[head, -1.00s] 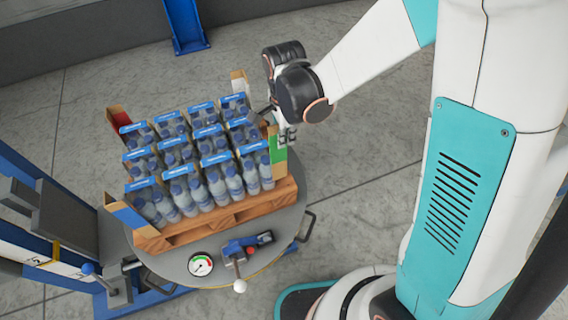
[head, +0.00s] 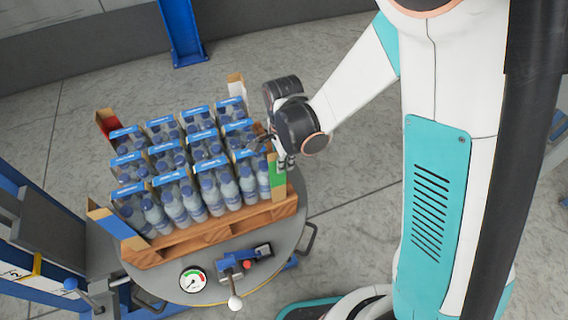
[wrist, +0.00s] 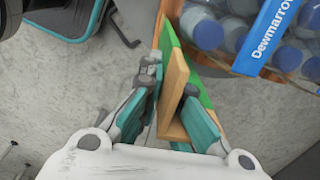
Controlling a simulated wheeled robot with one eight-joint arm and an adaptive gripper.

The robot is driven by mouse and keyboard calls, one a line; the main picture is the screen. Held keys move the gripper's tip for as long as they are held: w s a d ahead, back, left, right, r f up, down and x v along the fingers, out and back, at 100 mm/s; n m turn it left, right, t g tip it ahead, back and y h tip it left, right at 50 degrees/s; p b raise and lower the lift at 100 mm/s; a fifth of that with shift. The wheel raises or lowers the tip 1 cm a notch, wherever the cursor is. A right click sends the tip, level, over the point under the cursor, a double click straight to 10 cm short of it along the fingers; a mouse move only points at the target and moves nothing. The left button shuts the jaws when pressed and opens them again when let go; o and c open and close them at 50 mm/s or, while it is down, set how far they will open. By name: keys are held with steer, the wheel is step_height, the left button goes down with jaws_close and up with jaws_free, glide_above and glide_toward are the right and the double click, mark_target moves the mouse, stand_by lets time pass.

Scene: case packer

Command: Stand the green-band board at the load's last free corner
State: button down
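The green-band board (head: 277,176) is an upright angled wooden corner board with a green stripe. It is at the load's near right corner, beside the end bottle pack. My gripper (head: 284,162) is at it from the right. In the wrist view my gripper (wrist: 170,108) has one finger on each side of the board (wrist: 174,88) and looks closed on it. The load of bottle packs (head: 192,158) stands on a wooden pallet (head: 215,232). I cannot tell whether the board's foot rests on the pallet.
Corner boards stand at the other corners: red-band (head: 108,123), white-band (head: 236,86) and blue-band (head: 108,218). The pallet sits on a round grey turntable (head: 291,228) with a gauge (head: 193,280) and a lever (head: 234,285) at the front. Blue machinery (head: 40,262) is at the left.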

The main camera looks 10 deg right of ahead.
steer(key=shift+f, duration=0.15)
steer(key=c, duration=1.8)
jaws_free()
steer(key=shift+r, duration=0.2)
step_height(320, 180, up, 12)
steer(key=p, duration=0.4)
steer(key=shift+a, duration=0.1)
